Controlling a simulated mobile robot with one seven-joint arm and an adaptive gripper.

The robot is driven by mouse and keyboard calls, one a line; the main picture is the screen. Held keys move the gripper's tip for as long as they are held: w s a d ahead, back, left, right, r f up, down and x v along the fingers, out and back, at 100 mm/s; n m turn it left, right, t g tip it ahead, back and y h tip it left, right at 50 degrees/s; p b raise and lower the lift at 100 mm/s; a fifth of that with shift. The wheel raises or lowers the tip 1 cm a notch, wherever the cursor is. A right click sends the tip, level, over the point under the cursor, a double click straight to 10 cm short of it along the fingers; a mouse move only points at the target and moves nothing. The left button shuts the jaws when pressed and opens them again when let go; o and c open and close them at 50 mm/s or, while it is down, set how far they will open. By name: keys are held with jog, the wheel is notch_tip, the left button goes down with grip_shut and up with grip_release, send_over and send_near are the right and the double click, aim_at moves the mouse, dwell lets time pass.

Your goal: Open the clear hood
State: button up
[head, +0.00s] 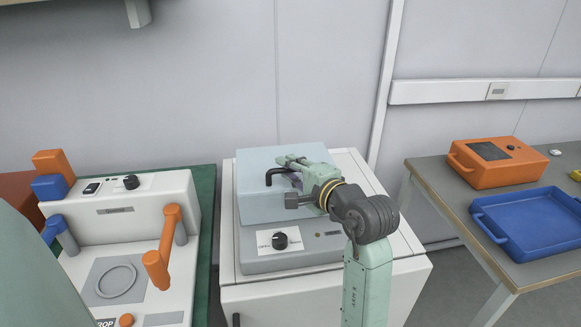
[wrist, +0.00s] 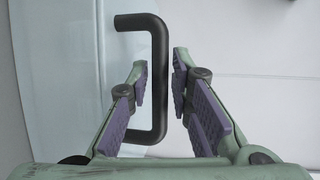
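The clear hood (head: 257,204) is a pale bluish see-through cover on a grey instrument in the head view. It looks closed. It also fills the left of the wrist view (wrist: 60,90). Its black bent handle (head: 272,174) shows whole in the wrist view (wrist: 159,115). My gripper (head: 289,176) is beside the handle. In the wrist view my gripper (wrist: 160,78) is open, with the handle's long bar between its purple-padded fingers. One finger is inside the handle's loop and the other outside, with narrow gaps beside the bar. My gripper hides part of the hood in the head view.
The instrument has a front knob (head: 280,241) and stands on a white cabinet (head: 300,298). A white machine with an orange lever (head: 168,236) stands to the left. A table at right carries an orange case (head: 495,170) and a blue tray (head: 530,248).

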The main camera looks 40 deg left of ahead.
jog(key=shift+c, duration=0.4)
grip_shut()
